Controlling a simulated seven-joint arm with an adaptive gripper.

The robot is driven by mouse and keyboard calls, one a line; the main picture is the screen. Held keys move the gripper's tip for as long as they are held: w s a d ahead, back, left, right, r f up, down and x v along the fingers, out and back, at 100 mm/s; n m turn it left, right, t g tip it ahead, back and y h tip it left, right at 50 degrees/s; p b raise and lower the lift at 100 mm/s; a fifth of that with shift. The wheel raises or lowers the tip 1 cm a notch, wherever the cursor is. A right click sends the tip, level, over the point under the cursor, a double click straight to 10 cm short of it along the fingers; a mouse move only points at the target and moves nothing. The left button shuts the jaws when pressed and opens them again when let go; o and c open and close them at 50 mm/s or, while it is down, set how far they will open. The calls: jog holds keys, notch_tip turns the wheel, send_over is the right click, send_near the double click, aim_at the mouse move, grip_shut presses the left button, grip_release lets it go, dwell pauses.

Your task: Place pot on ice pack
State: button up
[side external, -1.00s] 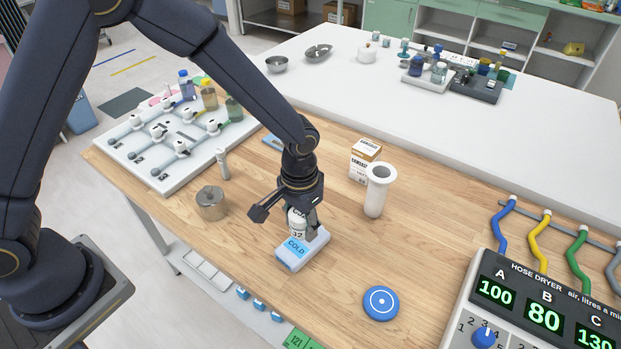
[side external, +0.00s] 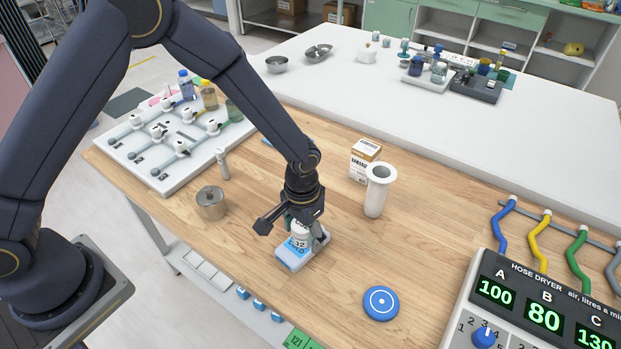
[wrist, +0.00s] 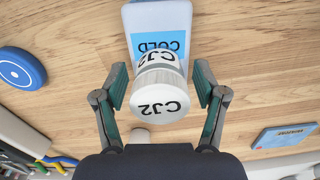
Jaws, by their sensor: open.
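A small white pot (side external: 299,237) with a lid marked CJ2 stands on the ice pack, apparently upright. The ice pack (side external: 289,262) is a pale flat block with a blue COLD label, lying on the wooden table. The pot also shows in the wrist view (wrist: 160,103), covering part of the ice pack (wrist: 157,17). My gripper (wrist: 160,84) is open around the pot, one finger on each side, with small gaps visible. In the side view my gripper (side external: 304,231) is low over the ice pack, and a finger hides part of the pot.
A metal canister (side external: 211,203) stands to the left, and a blue disc (side external: 381,303) lies front right. A white flanged tube (side external: 377,191) and a small box (side external: 365,158) stand behind right. The hose dryer (side external: 540,310) is at far right. Wood between is clear.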

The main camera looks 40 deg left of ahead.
notch_tip(320, 180, up, 12)
jog(key=s+a+r+n+t, duration=0.1)
jog(key=s+a+r+t, duration=0.3)
jog(key=a+r, duration=0.8)
jog(key=s+a+r, duration=0.2)
jog(key=s+a, duration=0.1)
jog(key=s, duration=0.3)
jog(key=s+a+r+t, duration=0.1)
jog(key=s+a+r, duration=0.2)
jog(key=s, duration=0.3)
jog(key=shift+a+n+t, duration=0.3)
jog(key=shift+a+n, duration=0.1)
jog(key=shift+a, duration=0.1)
